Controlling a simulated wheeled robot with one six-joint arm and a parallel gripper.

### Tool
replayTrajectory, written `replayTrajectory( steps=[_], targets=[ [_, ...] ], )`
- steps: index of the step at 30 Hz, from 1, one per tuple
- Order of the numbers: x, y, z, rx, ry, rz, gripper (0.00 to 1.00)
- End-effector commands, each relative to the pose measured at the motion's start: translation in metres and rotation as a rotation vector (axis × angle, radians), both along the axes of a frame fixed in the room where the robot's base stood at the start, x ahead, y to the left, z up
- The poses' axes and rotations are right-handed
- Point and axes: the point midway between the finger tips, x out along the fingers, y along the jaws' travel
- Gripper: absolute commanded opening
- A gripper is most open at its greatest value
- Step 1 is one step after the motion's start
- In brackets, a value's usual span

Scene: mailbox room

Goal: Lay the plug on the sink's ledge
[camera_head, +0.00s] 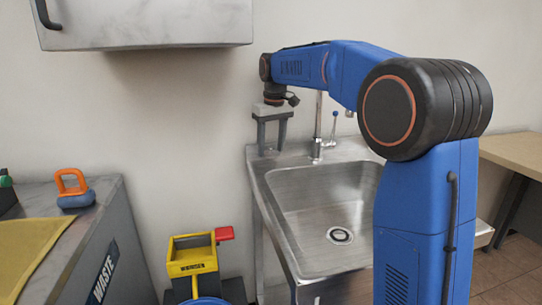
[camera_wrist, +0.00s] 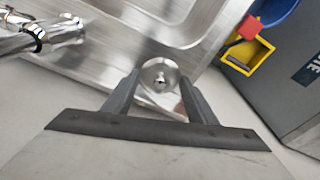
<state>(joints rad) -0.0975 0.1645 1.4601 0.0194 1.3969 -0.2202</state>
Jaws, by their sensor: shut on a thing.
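The plug (camera_wrist: 160,76), a round metal disc with a small knob, shows in the wrist view between my two fingertips. My gripper (camera_wrist: 158,90) is shut on it, one finger at each side. In the head view my gripper (camera_head: 272,150) points down at the back left corner of the sink (camera_head: 310,200), just over its steel ledge (camera_head: 256,166). The ledge also shows in the wrist view (camera_wrist: 95,88).
The faucet (camera_head: 318,140) stands right of my gripper, and shows at left in the wrist view (camera_wrist: 40,38). The basin has a round drain (camera_head: 340,236). A yellow box (camera_head: 190,262) with a red part stands left of the sink. A wall cabinet (camera_head: 145,25) hangs upper left.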

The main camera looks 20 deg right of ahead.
Motion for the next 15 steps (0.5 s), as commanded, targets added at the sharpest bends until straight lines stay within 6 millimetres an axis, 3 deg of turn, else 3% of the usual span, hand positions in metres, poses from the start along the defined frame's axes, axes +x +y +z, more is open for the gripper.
replayTrajectory(
  steps=[7,15],
  targets=[
    [-0.001,0.0,-0.032,0.0,0.002,0.0,0.3],
    [0.0,0.0,-0.035,0.0,0.001,0.0,0.3]
  ],
)
